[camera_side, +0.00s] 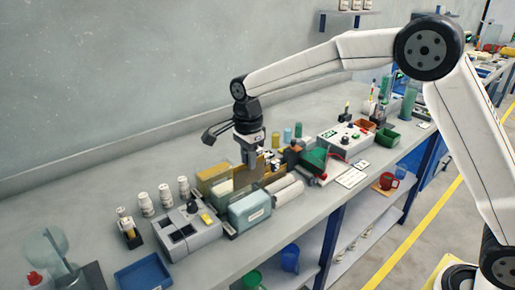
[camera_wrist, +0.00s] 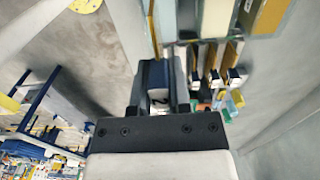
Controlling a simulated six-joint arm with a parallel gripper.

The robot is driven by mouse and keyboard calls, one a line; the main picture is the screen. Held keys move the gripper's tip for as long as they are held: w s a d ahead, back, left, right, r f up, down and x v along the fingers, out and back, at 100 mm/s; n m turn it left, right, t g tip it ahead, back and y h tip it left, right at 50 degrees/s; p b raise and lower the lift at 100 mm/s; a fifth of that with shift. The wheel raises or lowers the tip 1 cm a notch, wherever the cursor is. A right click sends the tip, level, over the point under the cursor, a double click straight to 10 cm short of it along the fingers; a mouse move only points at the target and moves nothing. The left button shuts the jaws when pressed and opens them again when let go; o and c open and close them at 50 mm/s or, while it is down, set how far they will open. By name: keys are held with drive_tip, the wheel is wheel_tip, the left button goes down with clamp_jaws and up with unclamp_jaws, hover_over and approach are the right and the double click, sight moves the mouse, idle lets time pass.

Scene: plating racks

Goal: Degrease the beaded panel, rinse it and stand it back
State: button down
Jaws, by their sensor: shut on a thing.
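My gripper (camera_side: 250,156) points down over the row of tanks in the middle of the bench. In the wrist view my gripper (camera_wrist: 157,80) is shut on a dark holder with a white tag (camera_wrist: 158,96). A thin brownish panel edge (camera_wrist: 153,32) runs on beyond the fingers. Its face is edge-on there, so I cannot see any beads. In the side view a brownish panel (camera_side: 247,178) shows below the fingers, among the tanks; how deep it sits is unclear. A yellowish tank (camera_side: 212,173) stands behind and a grey-green tank (camera_side: 250,211) in front.
More tagged panels (camera_wrist: 213,77) stand in a row to the right in the wrist view. A grey two-well unit (camera_side: 188,233) and a blue tray (camera_side: 143,274) lie left of the tanks. White rolls (camera_side: 285,191) and a control box (camera_side: 345,139) lie right.

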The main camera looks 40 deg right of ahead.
sight(249, 194)
drive_tip(key=shift+f, duration=0.55)
drive_tip(key=shift+f, duration=5.1)
drive_tip(key=shift+f, duration=0.35)
drive_tip(key=shift+r, duration=0.15)
idle(0.4)
drive_tip(key=shift+r, duration=4.15)
